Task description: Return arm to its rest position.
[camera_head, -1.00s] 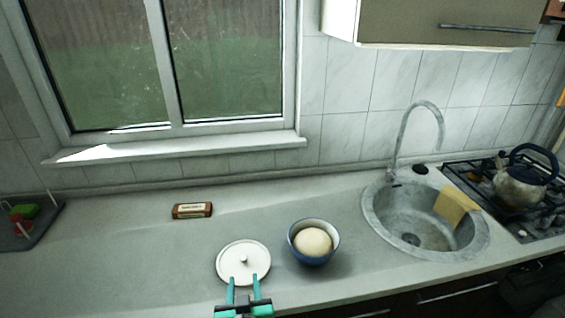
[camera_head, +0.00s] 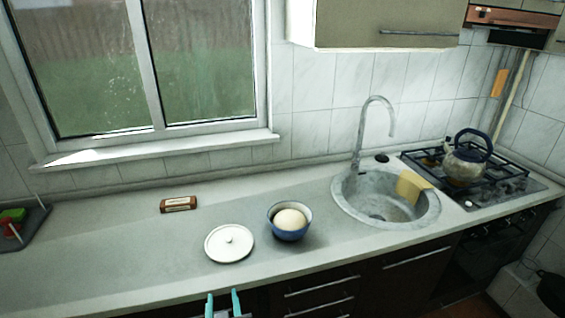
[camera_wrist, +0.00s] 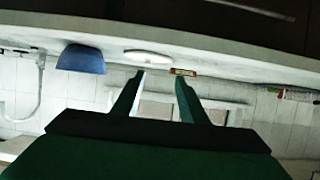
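My gripper (camera_head: 223,295) shows at the bottom edge of the head view, in front of the counter's front edge. Its two teal fingers are apart with nothing between them, also in the wrist view (camera_wrist: 159,78). A white round lid (camera_head: 229,244) with a small knob lies flat on the counter, beyond the gripper. A blue enamel bowl (camera_head: 286,234) stands right of the lid, apart from it, with a pale round dough-like ball (camera_head: 290,219) inside. The wrist view is upside down and shows the bowl (camera_wrist: 80,60) and the lid (camera_wrist: 148,57).
A small brown box (camera_head: 178,204) lies behind the lid. A round sink (camera_head: 385,218) with a tap and yellow cloth (camera_head: 411,187) is to the right, then a stove with a kettle (camera_head: 466,163). A dark tray (camera_head: 24,228) is far left.

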